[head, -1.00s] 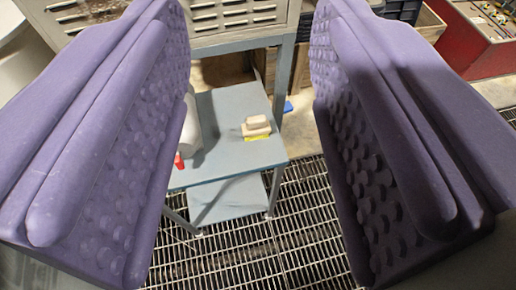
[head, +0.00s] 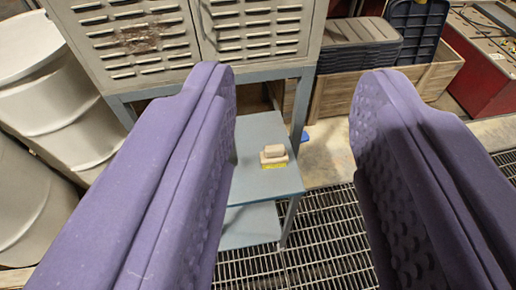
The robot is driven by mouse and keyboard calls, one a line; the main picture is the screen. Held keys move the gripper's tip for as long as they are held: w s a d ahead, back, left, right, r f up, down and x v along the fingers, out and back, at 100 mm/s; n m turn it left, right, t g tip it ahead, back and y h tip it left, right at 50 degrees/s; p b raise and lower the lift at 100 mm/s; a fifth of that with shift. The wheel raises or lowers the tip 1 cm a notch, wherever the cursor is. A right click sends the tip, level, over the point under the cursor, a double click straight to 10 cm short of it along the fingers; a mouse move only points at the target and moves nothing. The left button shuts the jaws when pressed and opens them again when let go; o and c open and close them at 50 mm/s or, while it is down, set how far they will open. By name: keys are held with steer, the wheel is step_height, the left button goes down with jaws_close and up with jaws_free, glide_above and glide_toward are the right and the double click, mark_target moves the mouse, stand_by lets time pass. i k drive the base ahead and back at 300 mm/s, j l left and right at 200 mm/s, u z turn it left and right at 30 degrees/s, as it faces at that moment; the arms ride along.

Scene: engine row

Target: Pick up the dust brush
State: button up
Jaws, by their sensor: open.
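My gripper (head: 297,85) is open and empty, its two purple padded fingers filling the left and right of the view. A small beige block with a yellow strip at its base (head: 274,156) sits on the blue-grey table (head: 262,128) beyond the fingers. It shows in the gap between them, nearer the left finger, and nothing touches it. It may be the dust brush, but it is too small to tell. The left finger hides the left part of the tabletop.
A louvred metal cabinet (head: 200,35) stands behind the table. Pale drums (head: 45,85) are at left. A wooden crate (head: 430,80) with dark bins is at back right, near a red box (head: 480,65). Floor grating (head: 325,245) lies open right of the table.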

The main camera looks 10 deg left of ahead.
mark_target(273, 156)
steer(key=i+j, duration=0.1)
steer(key=i, duration=0.55)
steer(key=i+z, duration=0.1)
steer(key=i, duration=0.6)
